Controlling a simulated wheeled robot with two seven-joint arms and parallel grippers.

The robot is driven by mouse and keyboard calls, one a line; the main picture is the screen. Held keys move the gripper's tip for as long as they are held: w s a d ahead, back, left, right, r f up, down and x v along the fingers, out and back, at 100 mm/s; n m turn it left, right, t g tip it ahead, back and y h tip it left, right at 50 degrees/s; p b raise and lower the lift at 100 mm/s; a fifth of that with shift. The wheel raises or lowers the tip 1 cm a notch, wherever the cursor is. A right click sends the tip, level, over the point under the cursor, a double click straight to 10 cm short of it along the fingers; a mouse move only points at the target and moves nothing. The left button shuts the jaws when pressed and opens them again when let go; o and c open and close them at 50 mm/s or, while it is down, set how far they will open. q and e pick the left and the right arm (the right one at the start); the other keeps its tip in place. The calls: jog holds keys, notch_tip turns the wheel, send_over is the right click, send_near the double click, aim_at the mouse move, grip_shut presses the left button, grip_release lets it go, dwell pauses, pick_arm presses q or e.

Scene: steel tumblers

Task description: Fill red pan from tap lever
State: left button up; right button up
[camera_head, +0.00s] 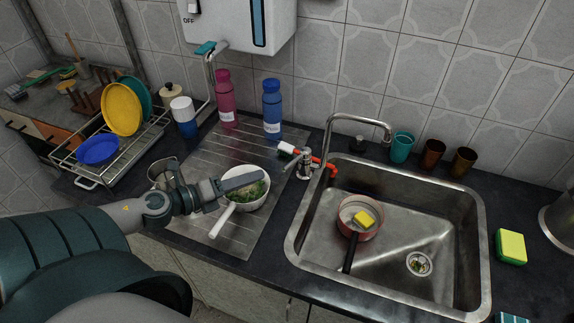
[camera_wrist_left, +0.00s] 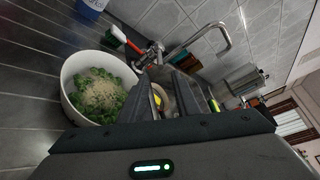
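The red pan (camera_head: 345,228) sits in the sink, its dark handle toward the front, with a yellow sponge (camera_head: 364,218) inside. The curved metal tap (camera_head: 345,117) arches over the sink; its spout end is above and right of the pan in the picture. No water stream shows. The tap lever (camera_head: 304,160) stands at the tap's base, at the sink's back left corner. My left gripper (camera_head: 240,182) is over the white pan, left of the lever and apart from it. In the wrist view its fingers (camera_wrist_left: 172,85) are apart, with the pan's sponge visible between them. My right gripper is not in view.
A white pan (camera_head: 236,205) with green food stands on the drainboard beneath my gripper. A red-handled brush (camera_head: 310,155) lies close by the lever. Pink (camera_head: 225,100) and blue (camera_head: 272,108) bottles stand behind. Several tumblers (camera_head: 402,147) line the back right. The sink (camera_head: 400,262) is mostly clear.

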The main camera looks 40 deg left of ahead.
pick_arm(q)
jog(key=p, duration=0.1)
send_near(287, 165)
jog(key=shift+f+x, duration=0.25)
jog(key=shift+x, duration=0.9)
jog(key=shift+p+x, duration=1.55)
jog(key=shift+x, duration=2.05)
jog(key=shift+w+d+f, duration=0.15)
jog(key=shift+w, duration=0.05)
grip_shut()
